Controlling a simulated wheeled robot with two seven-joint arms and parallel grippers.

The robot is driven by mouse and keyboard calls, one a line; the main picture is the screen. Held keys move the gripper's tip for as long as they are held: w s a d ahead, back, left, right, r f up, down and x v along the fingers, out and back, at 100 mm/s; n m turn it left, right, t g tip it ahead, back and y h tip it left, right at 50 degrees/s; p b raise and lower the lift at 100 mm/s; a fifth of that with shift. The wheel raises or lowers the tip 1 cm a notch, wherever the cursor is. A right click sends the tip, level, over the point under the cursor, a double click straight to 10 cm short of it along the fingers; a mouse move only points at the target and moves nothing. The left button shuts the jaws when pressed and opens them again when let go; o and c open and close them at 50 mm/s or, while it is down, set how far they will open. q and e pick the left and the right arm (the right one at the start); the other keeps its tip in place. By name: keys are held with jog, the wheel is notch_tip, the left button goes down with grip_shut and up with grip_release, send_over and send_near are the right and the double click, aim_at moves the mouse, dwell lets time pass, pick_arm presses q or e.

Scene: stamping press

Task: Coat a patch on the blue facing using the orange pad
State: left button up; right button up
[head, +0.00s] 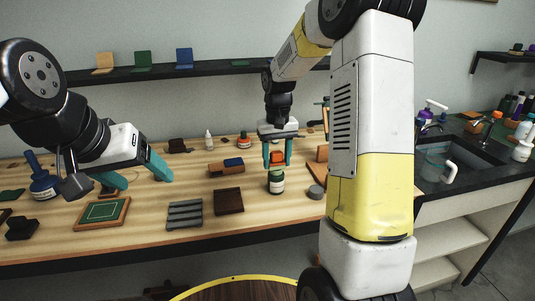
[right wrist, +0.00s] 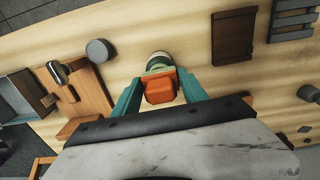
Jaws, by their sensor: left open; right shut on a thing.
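My right gripper (head: 277,164) is shut on the orange pad (head: 277,157), which also shows between the teal fingers in the right wrist view (right wrist: 160,90). The pad is directly above or at the mouth of a dark green jar with a pale label (head: 276,184); I cannot tell whether they touch. A block with a blue top (head: 234,162) lies on the bench left of the gripper, and a blue panel (head: 184,57) stands on the wall shelf; I cannot tell which is the blue facing. My left gripper (head: 140,175) is open and empty above the left bench.
A framed green board (head: 102,213), a grey ribbed block (head: 185,213) and a dark brown tray (head: 229,201) lie along the front. A grey round puck (head: 316,192) and a wooden stand (right wrist: 82,92) are close to the right gripper. A sink (head: 460,153) is at right.

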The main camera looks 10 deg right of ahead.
aim_at(277, 152)
dwell(0.5)
jog(key=shift+r, duration=3.45)
